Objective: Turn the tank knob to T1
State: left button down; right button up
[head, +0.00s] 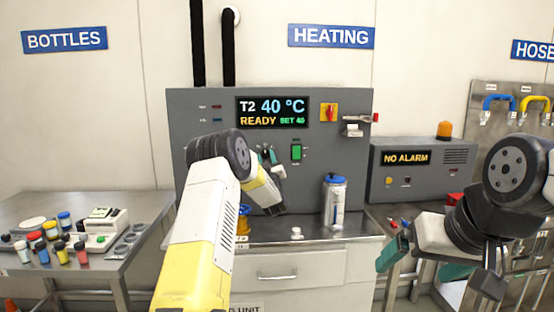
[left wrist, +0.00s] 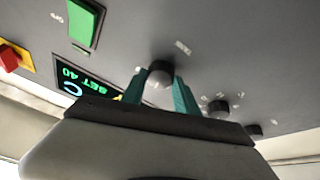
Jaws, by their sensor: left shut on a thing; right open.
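The grey heating panel (head: 340,180) has a display (head: 272,112) reading T2, 40 °C, READY, SET 40. My left gripper (head: 268,157) is at the panel front below the display. In the left wrist view its teal fingers are shut on a round dark knob (left wrist: 160,76) with a pale face. A second dark knob (left wrist: 217,107) with small labels around it sits beside the fingers, apart from them. My right gripper (head: 422,264) is open and empty, away from the panel at the right.
A green switch (head: 296,152) and a red-and-yellow switch (head: 329,112) are on the panel. A silver flask with blue lid (head: 335,200) stands on the counter. An alarm box (head: 420,170) reads NO ALARM. A bench with several bottles (head: 62,235) is at left.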

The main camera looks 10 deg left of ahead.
pick_arm(q)
jog(key=n+g+y, duration=0.1)
jog(key=n, duration=0.2)
jog(key=n+g+y, duration=0.1)
jog(key=n, duration=0.2)
jog(key=shift+d, duration=0.2)
jog(key=shift+d+r+n+g+y, duration=0.1)
jog(key=shift+n+g+y, duration=0.3)
jog(key=shift+n, duration=0.7)
jog(key=shift+n+g+y, duration=0.3)
jog(key=shift+n+g, duration=0.1)
jog(key=shift+n, duration=1)
jog(key=c, duration=0.9)
grip_release()
jog(key=shift+c, duration=0.2)
jog(key=v, duration=0.7)
jog(key=shift+s+d, duration=0.2)
jog(key=shift+s, duration=0.1)
jog(key=shift+r, duration=0.1)
